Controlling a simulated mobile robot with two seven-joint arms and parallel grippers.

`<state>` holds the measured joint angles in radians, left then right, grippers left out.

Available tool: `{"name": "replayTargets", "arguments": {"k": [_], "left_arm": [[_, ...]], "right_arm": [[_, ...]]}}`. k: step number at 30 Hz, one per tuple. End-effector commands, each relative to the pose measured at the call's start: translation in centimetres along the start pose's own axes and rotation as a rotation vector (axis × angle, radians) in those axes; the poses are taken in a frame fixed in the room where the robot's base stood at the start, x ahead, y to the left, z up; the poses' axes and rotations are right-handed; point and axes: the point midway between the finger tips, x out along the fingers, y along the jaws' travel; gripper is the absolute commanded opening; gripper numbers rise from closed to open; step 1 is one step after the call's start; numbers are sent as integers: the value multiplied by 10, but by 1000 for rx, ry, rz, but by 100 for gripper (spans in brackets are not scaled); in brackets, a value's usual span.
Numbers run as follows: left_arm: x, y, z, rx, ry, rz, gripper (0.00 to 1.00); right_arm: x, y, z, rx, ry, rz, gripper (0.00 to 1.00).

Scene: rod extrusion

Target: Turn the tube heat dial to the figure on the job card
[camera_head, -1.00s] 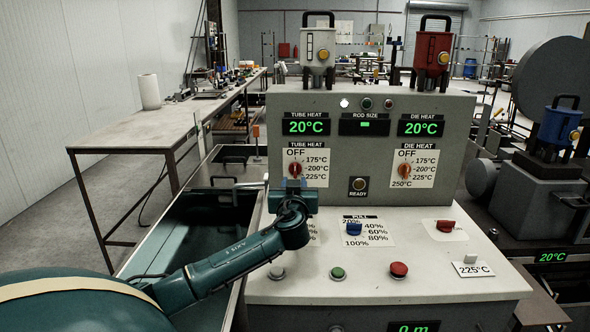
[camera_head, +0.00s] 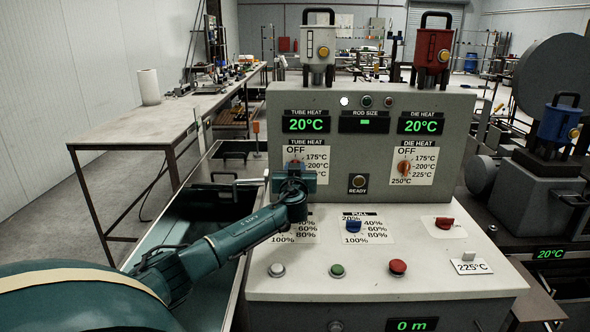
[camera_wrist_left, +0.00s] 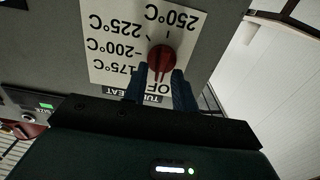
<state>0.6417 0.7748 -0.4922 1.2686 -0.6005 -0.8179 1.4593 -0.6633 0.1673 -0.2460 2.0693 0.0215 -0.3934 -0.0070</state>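The red tube heat dial (camera_head: 296,163) is on the upright panel, its scale running OFF, 175, 200, 225, 250°C. In the left wrist view the scale is upside down and the dial (camera_wrist_left: 162,58) points toward OFF. My left gripper (camera_wrist_left: 160,74) is open, its two dark fingers apart, with tips at either side of the dial's near edge; I cannot tell whether they touch it. In the head view the gripper (camera_head: 295,172) covers the dial's lower part and the lower scale. The job card (camera_head: 472,267) reads 225°C. The tube heat display (camera_head: 306,125) reads 20°C. My right gripper is not in view.
The die heat dial (camera_head: 404,168) is to the right on the same panel, with the ready button (camera_head: 358,183) between. Below, the sloping console carries the blue pull dial (camera_head: 353,226), a red switch (camera_head: 444,223) and several push buttons. An open trough (camera_head: 190,235) lies left.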

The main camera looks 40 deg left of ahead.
Motion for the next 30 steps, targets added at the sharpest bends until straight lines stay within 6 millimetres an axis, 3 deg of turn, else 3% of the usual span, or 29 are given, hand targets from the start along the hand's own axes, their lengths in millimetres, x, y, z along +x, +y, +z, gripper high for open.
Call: {"name": "replayTargets", "arguments": {"k": [9, 23, 30], "left_arm": [[0, 0, 0, 0, 0, 0, 1], [0, 0, 0, 31, 0, 0, 0], [0, 1, 1, 159, 1, 0, 0]], "right_arm": [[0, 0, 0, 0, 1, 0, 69], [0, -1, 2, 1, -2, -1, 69], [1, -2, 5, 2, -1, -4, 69]]}}
